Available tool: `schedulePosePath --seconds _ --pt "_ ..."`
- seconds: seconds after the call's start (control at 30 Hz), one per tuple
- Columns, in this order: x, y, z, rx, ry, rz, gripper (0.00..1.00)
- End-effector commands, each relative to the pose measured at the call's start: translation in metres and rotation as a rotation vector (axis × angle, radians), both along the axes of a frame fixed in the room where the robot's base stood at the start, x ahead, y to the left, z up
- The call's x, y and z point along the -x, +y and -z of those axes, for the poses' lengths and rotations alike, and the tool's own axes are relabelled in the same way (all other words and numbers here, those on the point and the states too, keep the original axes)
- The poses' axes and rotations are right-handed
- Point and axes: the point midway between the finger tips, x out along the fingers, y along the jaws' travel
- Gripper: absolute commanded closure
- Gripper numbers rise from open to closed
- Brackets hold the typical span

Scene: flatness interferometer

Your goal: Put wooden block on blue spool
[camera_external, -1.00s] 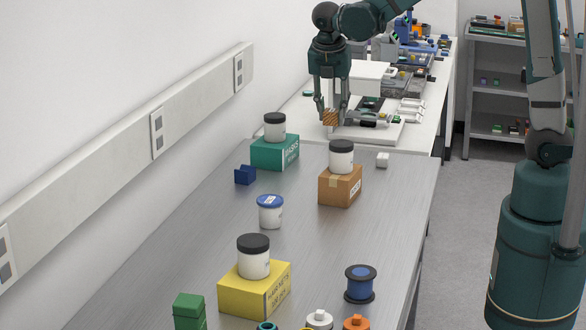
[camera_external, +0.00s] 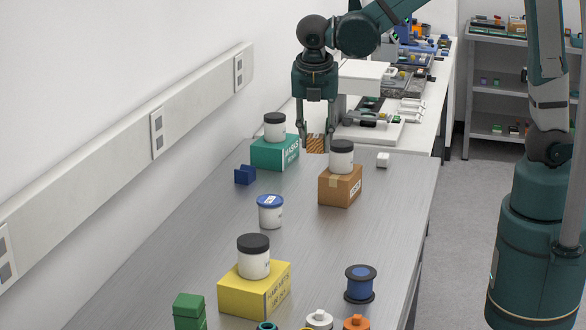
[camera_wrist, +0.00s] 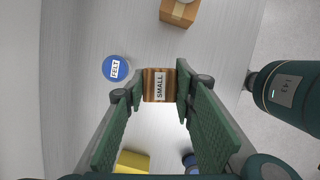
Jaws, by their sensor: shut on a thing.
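The wooden block (camera_external: 316,144) is striped brown and is held between the fingers of my gripper (camera_external: 317,140), above the far part of the grey table. In the wrist view the block (camera_wrist: 158,86) shows a white label reading SMALL, with a finger pad against each side of it. The blue spool (camera_external: 360,284) stands upright on the table at the near right, with dark flanges and a blue middle. It shows partly at the bottom of the wrist view (camera_wrist: 191,161). My gripper is well beyond the spool and higher than the table.
A brown box (camera_external: 340,188) with a black-lidded jar stands just nearer than my gripper. A green box (camera_external: 275,153) with a jar is left of it. A blue-lidded jar (camera_external: 270,212) and a yellow box (camera_external: 238,292) stand nearer. Table around the spool's far side is clear.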

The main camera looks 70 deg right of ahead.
Motion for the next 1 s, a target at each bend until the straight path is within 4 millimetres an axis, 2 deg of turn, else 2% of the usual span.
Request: schedulePosePath --seconds 0.1,0.4,1.0 --pt "0.006 0.026 0.0 0.0 0.001 -0.019 0.85" --pt "0.025 0.085 0.0 0.001 0.001 -0.056 0.85" --pt "0.08 0.194 -0.001 0.007 0.001 -0.13 0.85"
